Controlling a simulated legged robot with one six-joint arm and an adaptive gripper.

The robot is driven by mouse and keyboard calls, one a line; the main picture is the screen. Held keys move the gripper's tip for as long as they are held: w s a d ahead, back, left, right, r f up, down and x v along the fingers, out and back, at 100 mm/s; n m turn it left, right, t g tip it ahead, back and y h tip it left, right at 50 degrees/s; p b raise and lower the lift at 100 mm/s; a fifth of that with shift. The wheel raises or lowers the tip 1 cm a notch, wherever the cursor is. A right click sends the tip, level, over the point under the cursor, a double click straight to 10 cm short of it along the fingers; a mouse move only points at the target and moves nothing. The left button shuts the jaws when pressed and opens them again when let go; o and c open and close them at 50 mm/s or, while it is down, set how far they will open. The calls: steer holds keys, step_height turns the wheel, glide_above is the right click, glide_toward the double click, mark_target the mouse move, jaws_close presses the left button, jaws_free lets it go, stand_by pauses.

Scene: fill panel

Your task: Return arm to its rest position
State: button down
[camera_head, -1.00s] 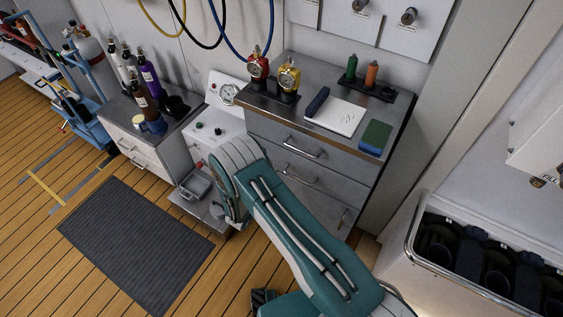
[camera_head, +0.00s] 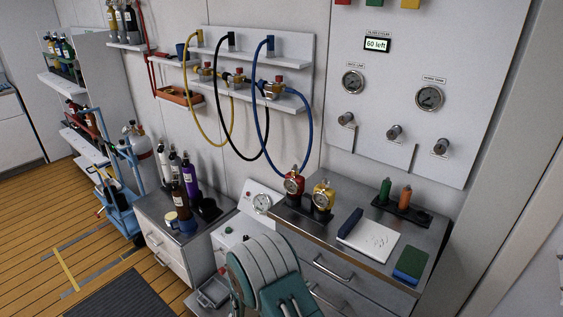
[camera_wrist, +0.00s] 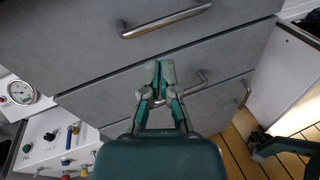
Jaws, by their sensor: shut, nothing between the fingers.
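My gripper (camera_wrist: 159,75) shows in the wrist view with its grey fingertips together and nothing between them. It is in front of the grey drawer cabinet (camera_wrist: 85,75), close to a drawer front. I cannot tell whether it touches the drawer. In the head view my teal and grey arm (camera_head: 268,275) stands at the bottom middle, in front of the cabinet. The fingers are hidden there.
The wall panel (camera_head: 400,110) is above. A dark mat (camera_head: 110,300) lies on the open floor.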

steer(key=s+d+r+m+g+y, duration=0.1)
steer(key=s+d+r+m+g, duration=0.25)
steer(key=r, duration=0.25)
steer(key=s+d+r+m+g+y, duration=0.1)
steer(key=s+d+r+m+g, duration=0.3)
steer(key=r, duration=0.3)
steer(key=s+d+r+m+g+y, duration=0.1)
steer(key=s+d+r+m+g, duration=0.1)
steer(key=d+r+m, duration=0.3)
steer(key=s+a+r+m+t+y, duration=0.3)
steer(key=s+r+m+y, duration=0.7)
steer(key=s, duration=0.7)
step_height(320, 180, up, 4)
steer(key=shift+s+f+m+t+y, duration=0.15)
steer(key=shift+m+t+y, duration=0.25)
steer(key=shift+t, duration=0.65)
steer(key=shift+a, duration=0.1)
